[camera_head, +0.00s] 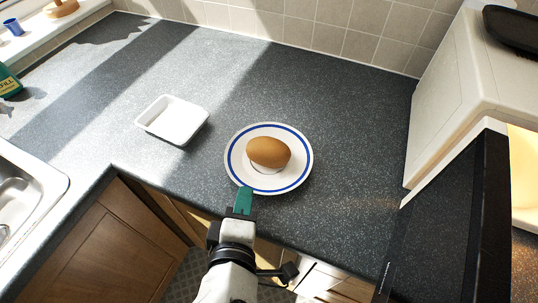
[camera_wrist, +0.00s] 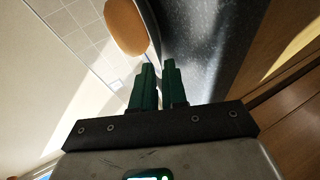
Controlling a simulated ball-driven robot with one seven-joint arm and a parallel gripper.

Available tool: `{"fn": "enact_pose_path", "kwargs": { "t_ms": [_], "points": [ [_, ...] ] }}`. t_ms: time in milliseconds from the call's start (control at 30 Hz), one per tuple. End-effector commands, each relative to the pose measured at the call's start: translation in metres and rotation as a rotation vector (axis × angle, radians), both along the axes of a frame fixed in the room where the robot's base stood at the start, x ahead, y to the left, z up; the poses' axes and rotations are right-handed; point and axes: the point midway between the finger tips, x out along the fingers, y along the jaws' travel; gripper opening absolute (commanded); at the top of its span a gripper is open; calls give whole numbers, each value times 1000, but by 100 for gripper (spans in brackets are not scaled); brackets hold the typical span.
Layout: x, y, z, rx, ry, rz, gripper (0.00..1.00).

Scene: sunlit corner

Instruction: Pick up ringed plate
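The ringed plate (camera_head: 298,179), white with a blue ring, sits on the dark speckled counter in the head view. A brown egg (camera_head: 268,152) lies on it and also shows at the top of the wrist view (camera_wrist: 125,27). My gripper (camera_head: 244,192) is at the plate's front-left rim in the head view. In the wrist view its green fingers (camera_wrist: 159,68) are close together, with the plate's edge (camera_wrist: 155,42) running edge-on into the narrow gap between them. They look shut on the rim; the exact contact is hidden.
A white tray (camera_head: 173,119) stands left of the plate. A sink (camera_head: 28,190) is at the far left and a dark open appliance door (camera_head: 447,225) is at right. Bare counter (camera_head: 330,100) lies behind the plate, up to the tiled wall.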

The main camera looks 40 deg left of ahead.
Motion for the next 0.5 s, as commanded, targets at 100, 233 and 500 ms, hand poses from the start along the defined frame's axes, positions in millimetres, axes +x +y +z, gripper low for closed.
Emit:
{"fn": "enact_pose_path", "kwargs": {
  "t_ms": [100, 233, 500],
  "points": [
    [13, 8, -5, 0, 1, 0, 13],
    [20, 12, -9, 1, 1, 0, 13],
    [21, 13, -10, -1, 1, 0, 11]
  ]
}}
